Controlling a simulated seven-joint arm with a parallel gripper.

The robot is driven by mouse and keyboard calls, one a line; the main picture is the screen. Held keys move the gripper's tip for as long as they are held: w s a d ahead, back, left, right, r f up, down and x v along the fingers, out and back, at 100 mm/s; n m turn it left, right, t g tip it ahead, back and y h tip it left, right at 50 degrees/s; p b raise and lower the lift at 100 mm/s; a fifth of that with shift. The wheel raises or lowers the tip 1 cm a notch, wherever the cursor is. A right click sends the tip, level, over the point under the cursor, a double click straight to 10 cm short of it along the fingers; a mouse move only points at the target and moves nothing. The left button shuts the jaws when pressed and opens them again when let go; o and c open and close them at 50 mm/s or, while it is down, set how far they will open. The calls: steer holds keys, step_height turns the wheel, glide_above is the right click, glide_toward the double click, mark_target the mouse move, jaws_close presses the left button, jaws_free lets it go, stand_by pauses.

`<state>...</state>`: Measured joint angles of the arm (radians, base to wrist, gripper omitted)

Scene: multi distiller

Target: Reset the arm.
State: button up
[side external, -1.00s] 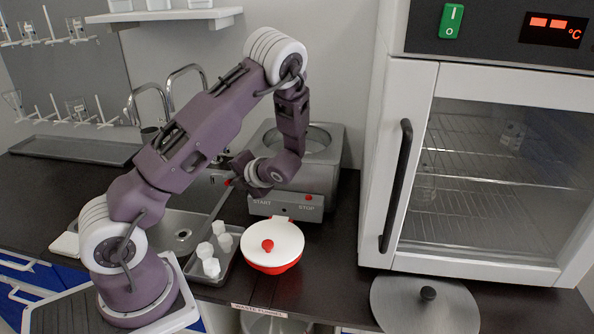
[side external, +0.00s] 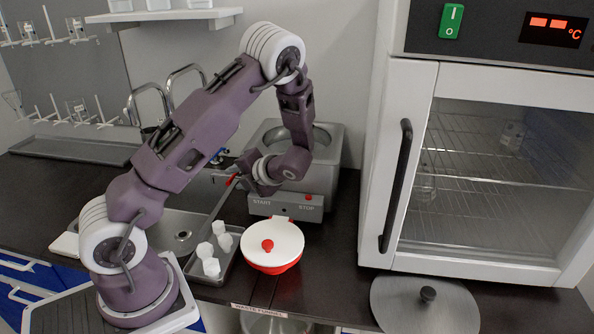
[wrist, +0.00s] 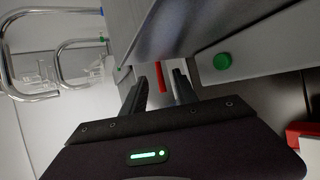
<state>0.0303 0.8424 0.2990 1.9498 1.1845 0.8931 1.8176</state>
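My arm stands over the bench at the left of the side view, bent down at the elbow. My gripper (side external: 242,173) is in front of the grey distiller unit (side external: 322,150), which has START and STOP labels on its front. In the wrist view my gripper (wrist: 158,88) shows two dark fingers apart with a gap between them. A thin red piece (wrist: 160,82) shows in that gap, and it does not look gripped. In the side view a red tip (side external: 231,181) lies close beside my fingertips; its far side is hidden.
A red pan with a white lid (side external: 272,243) stands in front of the distiller. A tray (side external: 224,268) with white bottles (side external: 211,267) is beside it. A white oven (side external: 478,170) fills the right, with a round metal lid (side external: 424,308) before it. Tall taps (side external: 150,92) rise behind.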

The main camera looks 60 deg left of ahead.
steer(key=s+d+r+n+t+h, duration=0.2)
steer(key=d+r+n, duration=0.4)
steer(key=d+n, duration=0.3)
steer(key=s+d+r+n+t+h, duration=0.3)
steer(key=s+d+r+n+h, duration=0.2)
steer(key=d+n, duration=0.5)
steer(key=s+d+r+n+t+h, duration=0.3)
steer(key=s+d+r+n, duration=0.4)
steer(key=d+n, duration=0.3)
steer(key=shift+s+r+n+h, duration=0.2)
steer(key=shift+r+n+h, duration=0.1)
steer(key=shift+n+h, duration=0.45)
